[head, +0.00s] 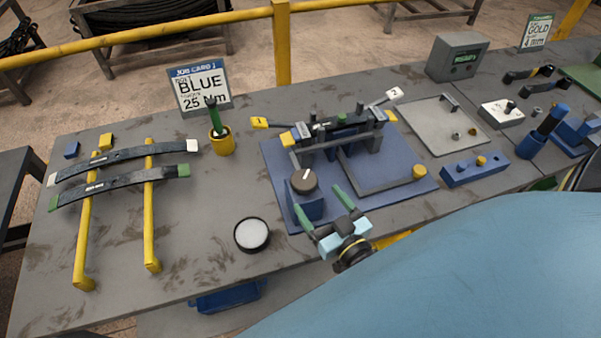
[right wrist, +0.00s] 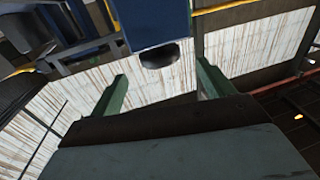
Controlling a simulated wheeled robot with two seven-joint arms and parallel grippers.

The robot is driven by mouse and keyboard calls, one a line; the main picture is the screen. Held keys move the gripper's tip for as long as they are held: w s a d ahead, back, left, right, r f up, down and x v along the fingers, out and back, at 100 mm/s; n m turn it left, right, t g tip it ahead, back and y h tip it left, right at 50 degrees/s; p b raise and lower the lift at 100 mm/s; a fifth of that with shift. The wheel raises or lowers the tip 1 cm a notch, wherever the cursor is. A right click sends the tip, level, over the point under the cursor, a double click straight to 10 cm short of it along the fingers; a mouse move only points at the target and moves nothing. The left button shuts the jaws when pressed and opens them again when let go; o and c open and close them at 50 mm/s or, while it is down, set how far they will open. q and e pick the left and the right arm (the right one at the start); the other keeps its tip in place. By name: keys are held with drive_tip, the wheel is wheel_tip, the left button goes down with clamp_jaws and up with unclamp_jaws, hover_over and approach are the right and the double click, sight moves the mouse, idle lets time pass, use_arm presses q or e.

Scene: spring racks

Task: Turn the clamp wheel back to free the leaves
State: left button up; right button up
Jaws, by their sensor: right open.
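The clamp wheel, a dark round knob with a white mark (head: 303,180), sits on a blue block (head: 307,206) at the front left of the blue fixture plate (head: 400,187). Dark leaves (head: 345,124) are held in the fixture behind it. My right gripper (head: 322,207) has green fingers spread apart and empty. In the right wrist view the open fingers (right wrist: 158,90) show below a blue block (right wrist: 155,22) with a dark round underside. My left gripper is not in view.
Two loose leaves (head: 120,187) lie across yellow bars (head: 150,225) at left. A yellow cup (head: 221,142) with a green-handled tool, a job card (head: 200,90) and a round white-topped dish (head: 252,234) stand nearby. A grey tray (head: 435,125) is at right.

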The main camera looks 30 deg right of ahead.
sight(297, 171)
drive_tip(key=w, duration=0.9)
drive_tip(key=shift+w+d+p, duration=0.15)
drive_tip(key=shift+w+p, duration=0.05)
drive_tip(key=shift+p, duration=0.15)
drive_tip(key=shift+c, duration=0.2)
drive_tip(key=c, duration=0.9)
